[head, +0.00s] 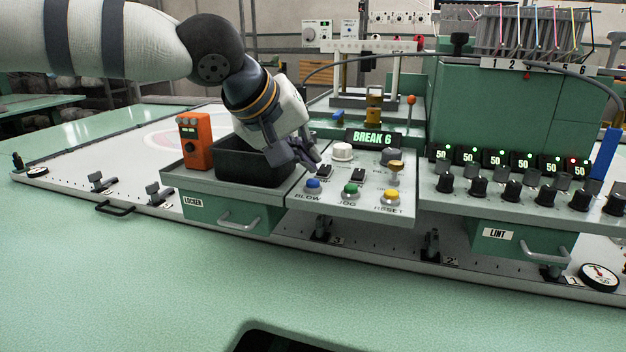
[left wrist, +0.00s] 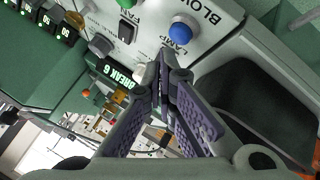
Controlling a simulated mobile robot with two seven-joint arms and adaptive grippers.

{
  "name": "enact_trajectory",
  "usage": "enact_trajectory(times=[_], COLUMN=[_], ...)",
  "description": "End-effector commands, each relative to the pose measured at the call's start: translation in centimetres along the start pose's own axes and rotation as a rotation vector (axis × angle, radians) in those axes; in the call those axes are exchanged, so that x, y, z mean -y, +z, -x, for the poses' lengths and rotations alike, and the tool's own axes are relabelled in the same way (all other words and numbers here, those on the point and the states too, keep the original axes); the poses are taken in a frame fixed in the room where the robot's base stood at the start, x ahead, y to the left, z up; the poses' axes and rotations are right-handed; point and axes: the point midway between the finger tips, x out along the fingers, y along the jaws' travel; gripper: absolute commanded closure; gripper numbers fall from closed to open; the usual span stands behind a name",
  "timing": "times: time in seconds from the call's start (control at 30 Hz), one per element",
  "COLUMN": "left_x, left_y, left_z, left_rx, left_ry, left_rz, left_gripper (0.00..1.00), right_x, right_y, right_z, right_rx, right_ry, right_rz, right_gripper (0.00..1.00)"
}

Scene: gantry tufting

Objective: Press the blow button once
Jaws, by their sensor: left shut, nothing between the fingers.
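The blow button is a blue dome (head: 313,184) at the front left of the grey control panel (head: 300,202), with the label BLOW below it. It also shows in the left wrist view (left wrist: 180,32), uncovered, beyond my fingertips. My left gripper (head: 314,163) is shut and empty. Its fingers are above and behind the blue button in the head view, and they look apart from it. In the left wrist view the closed fingertips (left wrist: 163,72) point toward the panel near the LAMP label. My right gripper is not in view.
A green button (head: 351,189) and a yellow button (head: 393,196) sit to the right of the blue one. A black tray (head: 250,165) and an orange device (head: 194,140) are to the left. The BREAK 6 display (head: 372,138) stands at the back.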

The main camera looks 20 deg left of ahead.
Motion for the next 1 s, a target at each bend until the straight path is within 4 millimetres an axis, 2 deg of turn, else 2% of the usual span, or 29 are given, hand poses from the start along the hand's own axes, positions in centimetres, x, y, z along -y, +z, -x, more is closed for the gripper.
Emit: enact_trajectory(times=[0.17,0.6,1.0], left_x=[-0.4,-2.4,-2.6], left_y=[-0.4,-2.4,-2.5], left_z=[0.4,3.3,3.5], left_rx=[-0.003,-0.002,0.000], left_ry=[0.002,0.001,0.001], left_rz=[0.000,0.001,0.000], left_gripper=[1.00,1.00,1.00], right_x=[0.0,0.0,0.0], right_y=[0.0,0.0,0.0], right_z=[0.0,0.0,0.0], right_rx=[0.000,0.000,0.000], right_ry=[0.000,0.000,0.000], right_rz=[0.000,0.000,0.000], right_gripper=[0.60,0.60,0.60])
